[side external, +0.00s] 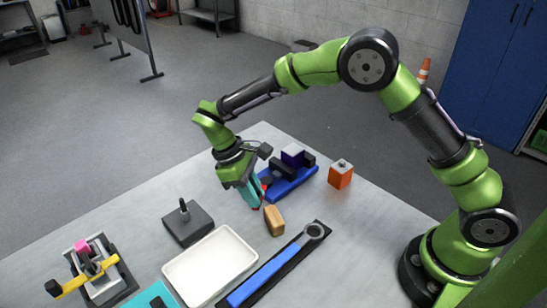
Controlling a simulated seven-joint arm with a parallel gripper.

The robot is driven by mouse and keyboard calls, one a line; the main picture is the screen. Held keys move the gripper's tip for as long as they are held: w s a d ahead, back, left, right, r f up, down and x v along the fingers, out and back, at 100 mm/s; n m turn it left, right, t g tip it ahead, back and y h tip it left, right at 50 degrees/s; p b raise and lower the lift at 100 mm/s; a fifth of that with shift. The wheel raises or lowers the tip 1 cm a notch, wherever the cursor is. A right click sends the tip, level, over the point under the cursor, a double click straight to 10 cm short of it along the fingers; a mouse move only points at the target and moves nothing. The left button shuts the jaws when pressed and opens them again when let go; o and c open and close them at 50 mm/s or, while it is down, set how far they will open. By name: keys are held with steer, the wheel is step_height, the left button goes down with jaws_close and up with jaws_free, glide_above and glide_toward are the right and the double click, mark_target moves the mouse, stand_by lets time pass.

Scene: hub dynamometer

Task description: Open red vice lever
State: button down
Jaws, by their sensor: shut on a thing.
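A blue vice (290,188) with dark jaws and a dark purple block (292,155) in it sits on the grey table near its far edge. Its red lever (266,182) shows only in small part at the vice's left end, beside my gripper. My gripper (255,204) points down at the left of the vice, with teal fingers and red at their tips. It is shut on the red lever, though the fingers hide most of the contact. The lever's exact angle cannot be told.
An orange block (340,176) stands right of the vice, a tan block (274,220) just in front of my gripper. A blue-handled wrench (265,279), white tray (212,262), dark base with a peg (188,225) and grey vice with yellow lever (92,270) lie nearer.

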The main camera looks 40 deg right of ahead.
steer(key=shift+s+d+n, duration=0.2)
steer(key=shift+s+n, duration=0.1)
steer(key=shift+n, duration=0.2)
steer(key=c, duration=1)
jaws_free()
steer(key=shift+r, duration=0.1)
steer(key=v, duration=1.6)
steer(key=shift+a+r, duration=0.3)
steer(key=shift+r, duration=0.05)
steer(key=shift+c, duration=0.5)
